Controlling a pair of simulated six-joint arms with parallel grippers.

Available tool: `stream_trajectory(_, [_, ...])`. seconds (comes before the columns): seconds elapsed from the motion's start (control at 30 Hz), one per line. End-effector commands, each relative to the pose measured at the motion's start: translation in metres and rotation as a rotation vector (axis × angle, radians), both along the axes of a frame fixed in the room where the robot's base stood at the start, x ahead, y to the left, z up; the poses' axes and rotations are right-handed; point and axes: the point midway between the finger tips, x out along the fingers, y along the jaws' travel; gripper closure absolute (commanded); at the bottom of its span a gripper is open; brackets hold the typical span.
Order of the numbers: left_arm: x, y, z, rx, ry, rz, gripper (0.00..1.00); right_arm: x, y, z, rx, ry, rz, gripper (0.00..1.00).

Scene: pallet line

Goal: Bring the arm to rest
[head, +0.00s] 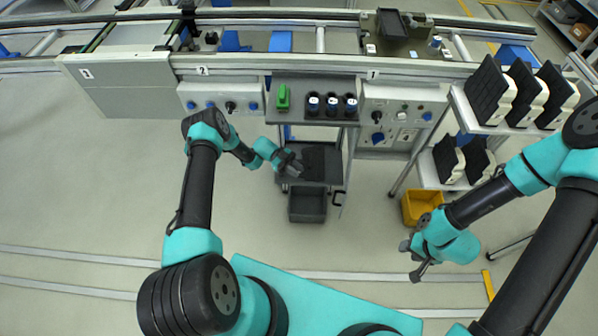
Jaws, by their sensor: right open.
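My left arm reaches forward from the left, and my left gripper (296,164) is over the dark lower shelf (318,150) of the small cart. Its fingers are dark against the dark shelf, so I cannot tell whether they are open or shut. My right arm comes in from the right, bent, and my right gripper (413,262) is over bare floor in front of the yellow bin. Its jaws are open, with nothing seen between them.
The upper shelf (314,88) holds a green object (283,97) and several dark cylinders (332,105). A grey bin (307,205) stands below. A yellow bin (422,206) and a rack (462,110) with black-and-white parts stand right. The conveyor (330,65) spans the back. Left floor is clear.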

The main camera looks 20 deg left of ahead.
Motion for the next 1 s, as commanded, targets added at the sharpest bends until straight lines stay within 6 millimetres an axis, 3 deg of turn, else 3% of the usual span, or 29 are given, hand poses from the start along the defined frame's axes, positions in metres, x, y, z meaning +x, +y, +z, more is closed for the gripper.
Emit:
stream_trajectory(0.47, [0.007, -0.005, 0.006, -0.003, 0.0, 0.041, 0.79, 0.0, 0.0, 0.0, 0.0, 0.0, 0.0, 0.57])
stream_trajectory(0.8, [0.061, -0.032, 0.042, 0.02, 0.059, 0.389, 0.79, 0.0, 0.0, 0.0, 0.0, 0.0, 0.0, 0.57])
stream_trajectory(1.0, [0.084, -0.038, 0.055, 0.087, 0.15, 0.623, 0.79, 0.0, 0.0, 0.0, 0.0, 0.0, 0.0, 0.57])
